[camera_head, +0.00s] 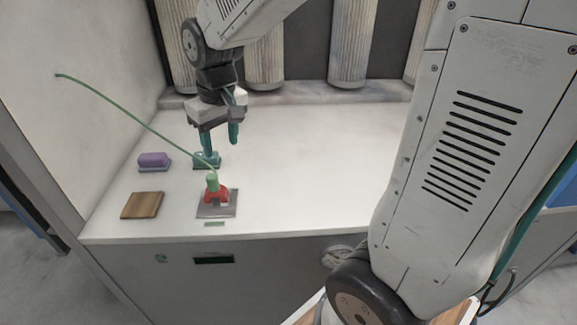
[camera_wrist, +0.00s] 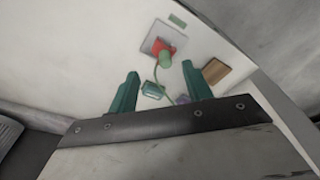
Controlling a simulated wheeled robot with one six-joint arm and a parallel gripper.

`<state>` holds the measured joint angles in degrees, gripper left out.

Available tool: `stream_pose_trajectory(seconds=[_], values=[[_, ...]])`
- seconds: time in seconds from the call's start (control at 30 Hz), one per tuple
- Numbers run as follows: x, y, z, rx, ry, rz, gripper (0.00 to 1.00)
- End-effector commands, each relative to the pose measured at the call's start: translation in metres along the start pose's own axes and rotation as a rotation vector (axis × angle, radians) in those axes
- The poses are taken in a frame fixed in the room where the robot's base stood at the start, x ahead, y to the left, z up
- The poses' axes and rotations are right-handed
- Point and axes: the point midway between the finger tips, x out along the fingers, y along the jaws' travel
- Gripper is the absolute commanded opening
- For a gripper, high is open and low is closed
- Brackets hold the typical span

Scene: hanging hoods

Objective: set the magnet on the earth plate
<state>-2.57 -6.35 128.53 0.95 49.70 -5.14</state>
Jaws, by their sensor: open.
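The red magnet (camera_head: 216,195), with a green knob-like top (camera_head: 212,182), stands upright on the grey square earth plate (camera_head: 208,210) near the counter's front edge. A green cord runs from its top up to the left wall. The magnet (camera_wrist: 164,47) and the earth plate (camera_wrist: 149,44) also show in the wrist view, beyond my fingertips. My gripper (camera_head: 220,152) is open and empty, pointing down behind and above the magnet, apart from it. The gap between its teal fingers (camera_wrist: 160,68) holds nothing; the cord passes across the view there.
A teal block (camera_head: 214,161) stands behind the plate, partly hidden by one finger. A purple block on a grey-blue base (camera_head: 153,161) and a wooden block (camera_head: 142,205) lie to the left. A small green label (camera_head: 214,224) is in front of the plate. The counter's right is clear.

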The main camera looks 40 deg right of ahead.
Motion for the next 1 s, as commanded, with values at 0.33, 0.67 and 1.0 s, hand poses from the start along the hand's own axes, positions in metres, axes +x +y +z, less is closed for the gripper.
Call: stream_pose_trajectory(seconds=[0.33,0.67,1.0], values=[[-0.070,-0.003,0.150,0.086,-0.012,0.014,0.50],[-0.076,-0.006,0.215,0.125,-0.027,0.021,0.50],[-0.076,-0.006,0.216,0.126,-0.029,0.021,0.50]])
